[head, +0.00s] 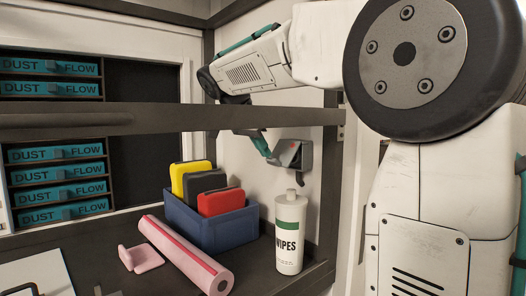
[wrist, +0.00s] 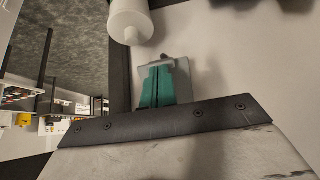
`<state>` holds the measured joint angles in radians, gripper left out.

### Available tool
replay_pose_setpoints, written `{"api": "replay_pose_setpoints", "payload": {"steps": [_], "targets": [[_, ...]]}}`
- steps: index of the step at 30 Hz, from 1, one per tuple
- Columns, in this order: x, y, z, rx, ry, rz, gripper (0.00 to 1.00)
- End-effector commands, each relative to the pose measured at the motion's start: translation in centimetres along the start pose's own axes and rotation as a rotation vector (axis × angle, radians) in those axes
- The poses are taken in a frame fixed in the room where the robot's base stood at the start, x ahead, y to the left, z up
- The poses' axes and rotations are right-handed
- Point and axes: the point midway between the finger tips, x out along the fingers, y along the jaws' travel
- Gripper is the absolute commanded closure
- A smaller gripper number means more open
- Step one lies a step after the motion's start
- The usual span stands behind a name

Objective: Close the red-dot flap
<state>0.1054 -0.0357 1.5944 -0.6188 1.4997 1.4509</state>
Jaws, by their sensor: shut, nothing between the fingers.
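A small grey wall-mounted box with the red-dot flap (head: 292,147) is on the white wall at the centre of the head view. A red mark shows on its face. I cannot tell clearly how far the flap stands open. My gripper (head: 264,147) is shut and empty, its teal fingers just left of the box, close to it or touching. In the wrist view the teal fingers of my gripper (wrist: 164,88) are together in front of the grey box (wrist: 153,67) and hide most of it.
A white wipes bottle (head: 290,235) stands below the box. A blue bin (head: 205,231) holds yellow, black and red items. A pink roll (head: 186,258) and pink piece (head: 140,257) lie in front. A dark rail (head: 130,120) crosses in front of the teal dust-flow drawers (head: 55,152).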

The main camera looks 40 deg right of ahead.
Motion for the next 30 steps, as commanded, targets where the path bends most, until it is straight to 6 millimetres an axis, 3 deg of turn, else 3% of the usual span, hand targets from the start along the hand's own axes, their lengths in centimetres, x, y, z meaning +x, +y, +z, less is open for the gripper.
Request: {"api": "replay_pose_setpoints", "payload": {"steps": [5, 18, 23, 26, 29, 30], "targets": [[-1.5, 0.1, 0.2, 0.004, 0.000, 0.000, 1.00], [-10.2, 0.1, 2.4, 0.012, 0.000, 0.006, 1.00], [-12.0, 0.1, 3.0, 0.012, 0.000, 0.008, 1.00], [-12.2, 0.2, 2.7, 0.022, 0.000, 0.016, 0.72], [-10.6, 0.7, 0.7, 0.069, -0.005, 0.053, 0.44], [-9.6, 1.0, -0.3, 0.093, -0.016, 0.071, 0.42]]}}
